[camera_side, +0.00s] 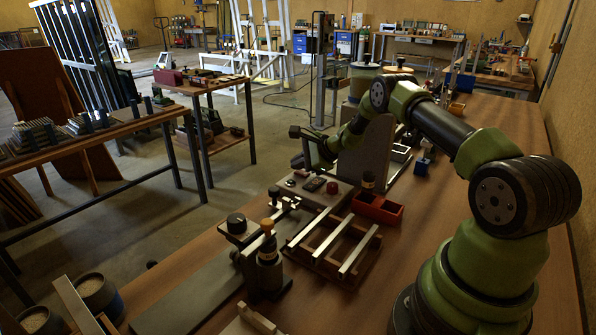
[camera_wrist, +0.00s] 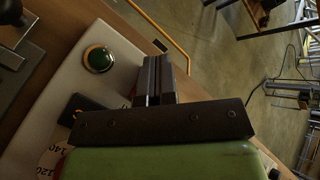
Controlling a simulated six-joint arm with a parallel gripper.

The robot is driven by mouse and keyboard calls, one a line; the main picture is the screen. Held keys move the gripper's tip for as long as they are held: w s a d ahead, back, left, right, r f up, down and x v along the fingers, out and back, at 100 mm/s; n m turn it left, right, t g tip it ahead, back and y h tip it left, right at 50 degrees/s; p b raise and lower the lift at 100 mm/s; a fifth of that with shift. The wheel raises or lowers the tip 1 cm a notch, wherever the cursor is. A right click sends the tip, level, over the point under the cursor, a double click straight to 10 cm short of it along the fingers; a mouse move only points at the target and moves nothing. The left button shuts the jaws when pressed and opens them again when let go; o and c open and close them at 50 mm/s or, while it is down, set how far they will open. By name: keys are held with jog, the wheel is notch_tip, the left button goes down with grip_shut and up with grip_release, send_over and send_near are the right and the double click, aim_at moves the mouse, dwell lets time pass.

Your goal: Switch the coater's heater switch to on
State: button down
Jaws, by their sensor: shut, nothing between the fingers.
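The coater's control box (camera_side: 322,198) stands on the bench in the middle of the side view. Its pale top also shows in the wrist view (camera_wrist: 62,82). My gripper (camera_wrist: 159,68) is shut and empty, over the box's edge beside the green round part. Contact with the box cannot be made out.
The bench (camera_side: 470,160) has free room at the right. Open floor lies beyond its left edge.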

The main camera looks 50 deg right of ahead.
aim_at(301, 173)
jog(key=shift+r, duration=0.1)
dwell(0.3)
jog(key=shift+s+r, duration=0.1)
jog(key=shift+r, duration=0.5)
jog(key=shift+s+r, duration=0.2)
jog(key=shift+r, duration=1.05)
jog(key=shift+s+r, duration=0.15)
jog(key=shift+r, duration=1.1)
jog(key=s+a+r+n+g+y, duration=0.1)
jog(key=s+a+r+n, duration=0.3)
jog(key=a+r, duration=0.5)
jog(key=s+a+r+n+g+y, duration=0.1)
jog(key=s+a+r+n, duration=0.2)
jog(key=a+r+n, duration=0.45)
jog(key=s+a+r+n, duration=0.1)
jog(key=s+a+n, duration=0.2)
jog(key=s, duration=0.4)
jog(key=s+a+r+n+h, duration=0.1)
jog(key=s+a+n, duration=0.2)
jog(key=s, duration=0.5)
jog(key=s+a+r+n+g, duration=0.1)
jog(key=s+a+r+n, duration=0.1)
jog(key=s, duration=0.5)
jog(key=shift+s+a+n+h, duration=0.15)
jog(key=shift+a+n+h, duration=0.25)
jog(key=shift+a+n, duration=0.2)
